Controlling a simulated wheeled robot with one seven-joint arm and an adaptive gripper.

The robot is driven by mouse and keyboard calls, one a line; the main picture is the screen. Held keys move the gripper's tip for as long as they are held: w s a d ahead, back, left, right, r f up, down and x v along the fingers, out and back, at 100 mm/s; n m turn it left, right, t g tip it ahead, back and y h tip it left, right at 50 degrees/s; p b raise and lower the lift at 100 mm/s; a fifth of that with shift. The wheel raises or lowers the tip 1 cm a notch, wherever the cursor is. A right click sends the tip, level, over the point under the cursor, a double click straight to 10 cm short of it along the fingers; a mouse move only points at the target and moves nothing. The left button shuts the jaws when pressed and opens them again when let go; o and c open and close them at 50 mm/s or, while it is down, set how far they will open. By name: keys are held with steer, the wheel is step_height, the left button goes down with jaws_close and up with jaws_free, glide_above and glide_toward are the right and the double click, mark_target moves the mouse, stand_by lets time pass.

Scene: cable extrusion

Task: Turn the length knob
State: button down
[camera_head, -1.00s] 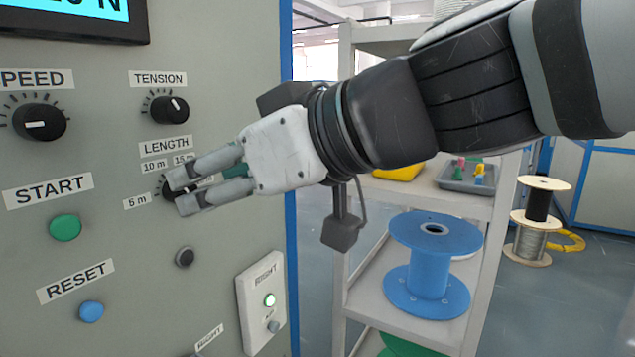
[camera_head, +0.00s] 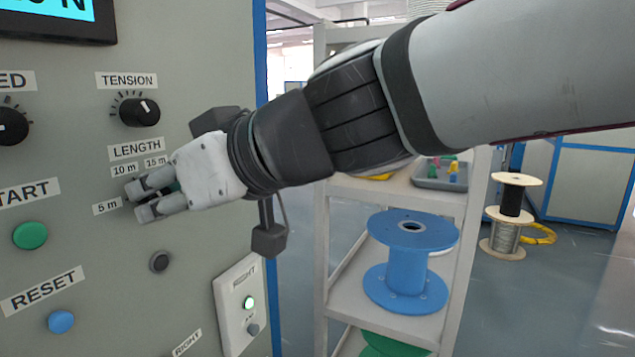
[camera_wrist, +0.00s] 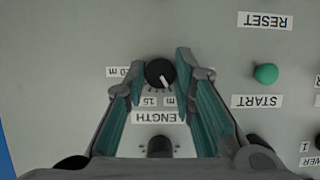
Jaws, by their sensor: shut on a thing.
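The length knob (camera_wrist: 159,73) is a black round knob with a white pointer mark, below the LENGTH label (camera_head: 136,149) on the grey control panel.
The tension knob (camera_head: 139,111) sits above, and a small dark button (camera_head: 160,262) below. A green START button (camera_head: 30,235) and blue RESET button (camera_head: 61,321) are to the left. A white switch box (camera_head: 243,300) is at lower right. A shelf with a blue spool (camera_head: 406,270) stands beyond.

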steer(key=shift+f+g+b, duration=0.1)
steer(key=shift+g+b, duration=0.2)
steer(key=shift+b, duration=0.15)
steer(key=m+g+y+b, duration=0.1)
steer(key=m+y+b, duration=0.1)
steer(key=m+b, duration=0.4)
steer(key=m+g+y+b, duration=0.1)
steer(key=m+y+b, duration=0.2)
steer(key=m+b, duration=0.3)
steer(key=f+m+g+y+b, duration=0.1)
steer(key=m+y+b, duration=0.1)
steer(key=m+b, duration=0.5)
steer(key=shift+w+d+g, duration=0.1)
steer(key=shift+w+g, duration=0.2)
steer(key=shift+g, duration=0.1)
steer(key=shift+r+m+y, duration=0.1)
steer(key=shift+m+y, duration=0.2)
steer(key=c, duration=1.3)
jaws_free()
steer(key=shift+c, duration=0.2)
